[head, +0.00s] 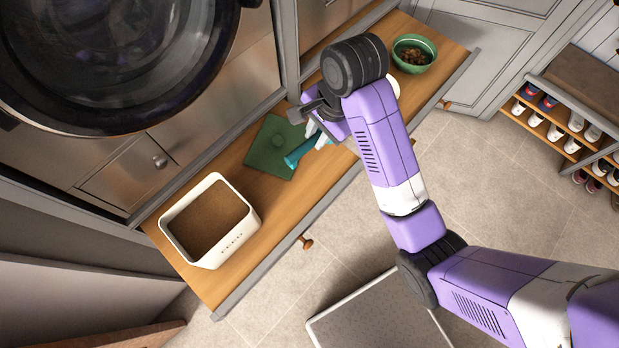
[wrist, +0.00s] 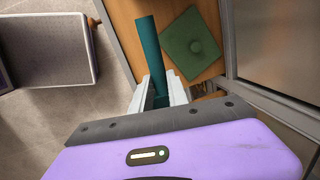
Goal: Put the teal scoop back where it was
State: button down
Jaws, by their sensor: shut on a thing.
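The teal scoop (head: 297,157) is between the fingers of my gripper (head: 320,136), over the middle of the wooden bench. In the wrist view the scoop (wrist: 152,52) shows as a teal bar running up and away from the gripper (wrist: 158,94), which is shut on it. The scoop's other end is hidden by the gripper. I cannot tell whether the scoop touches the bench. A white bin marked FEED (head: 232,238), full of brown feed, stands open at the bench's near left end. A green square lid with a knob (head: 268,140) lies beside the scoop.
A green bowl (head: 413,66) with brown bits stands at the far right of the bench (head: 212,165). A white thing (head: 393,87) is partly hidden behind my arm. Metal cabinets with a round dark door (head: 110,55) back the bench. A grey mat (head: 375,318) lies on the floor.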

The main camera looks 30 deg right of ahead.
jog(key=shift+s+a+n, duration=0.2)
jog(key=shift+s+n, duration=0.1)
jog(key=s+x, duration=0.1)
jog(key=x, duration=0.5)
jog(key=s+d+b+x, duration=0.1)
jog(key=x, duration=0.6)
jog(key=s+d+b+x, duration=0.1)
jog(key=x, duration=0.5)
jog(key=shift+s+f, duration=0.15)
jog(key=shift+f, duration=0.55)
jog(key=shift+f, duration=0.1)
jog(key=c, duration=1.3)
grip_release()
jog(key=v, duration=1.2)
jog(key=shift+s+a, duration=0.1)
